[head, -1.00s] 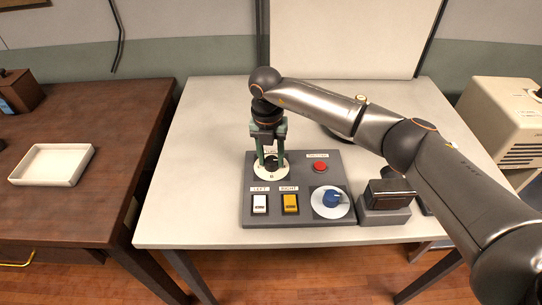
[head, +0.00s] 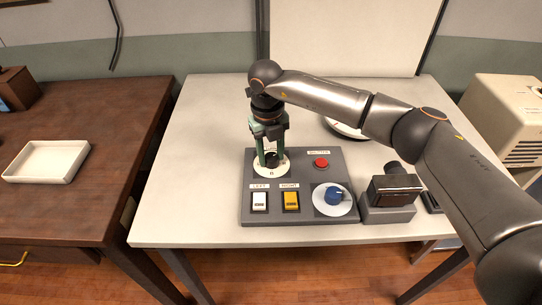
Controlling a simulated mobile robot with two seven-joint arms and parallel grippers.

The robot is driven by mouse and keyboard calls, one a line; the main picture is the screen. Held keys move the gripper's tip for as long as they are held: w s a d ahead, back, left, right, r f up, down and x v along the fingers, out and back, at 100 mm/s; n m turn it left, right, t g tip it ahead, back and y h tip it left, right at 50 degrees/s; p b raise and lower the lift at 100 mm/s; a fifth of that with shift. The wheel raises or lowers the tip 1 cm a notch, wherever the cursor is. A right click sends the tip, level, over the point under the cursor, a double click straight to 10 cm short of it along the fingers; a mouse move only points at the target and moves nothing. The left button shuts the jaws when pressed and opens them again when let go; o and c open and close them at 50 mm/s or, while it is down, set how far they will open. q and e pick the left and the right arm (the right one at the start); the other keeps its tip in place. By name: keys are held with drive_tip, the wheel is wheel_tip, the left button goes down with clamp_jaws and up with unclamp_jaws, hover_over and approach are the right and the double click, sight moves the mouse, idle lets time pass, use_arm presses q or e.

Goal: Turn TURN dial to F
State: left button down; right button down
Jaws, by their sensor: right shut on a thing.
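A dark grey control panel (head: 298,217) lies on the white table. At its upper left is a round cream dial plate (head: 262,171) with a dark knob (head: 271,160) in its middle. My right gripper (head: 270,158) points straight down over this dial and is shut on the knob. The dial's label is mostly hidden behind the gripper, and I cannot read which letter the knob points to. A second dial with a blue knob (head: 334,195) on a white disc sits at the panel's lower right. My left gripper is not in view.
The panel also has a white switch (head: 259,202), a yellow switch (head: 291,201) and a red button (head: 321,163). A dark boxy device (head: 391,205) stands right of the panel. A white tray (head: 46,162) is on the brown table at left. The white table's left part is clear.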

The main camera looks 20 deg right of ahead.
drive_tip(key=n+b, duration=0.1)
drive_tip(key=n, duration=0.3)
drive_tip(key=shift+n+b, duration=0.3)
drive_tip(key=shift+b, duration=0.05)
drive_tip(key=n+b, duration=0.1)
drive_tip(key=n, duration=0.1)
drive_tip(key=shift+n, duration=1.1)
drive_tip(key=shift+n+b, duration=0.4)
drive_tip(key=shift+n, duration=0.2)
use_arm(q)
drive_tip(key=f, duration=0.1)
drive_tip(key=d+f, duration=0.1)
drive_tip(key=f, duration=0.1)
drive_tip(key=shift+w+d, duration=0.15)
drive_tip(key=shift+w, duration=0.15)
use_arm(e)
drive_tip(key=shift+n+t, duration=0.3)
drive_tip(key=shift+n, duration=0.3)
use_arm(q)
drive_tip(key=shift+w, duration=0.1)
use_arm(e)
drive_tip(key=shift+c, duration=1.9)
unclamp_jaws()
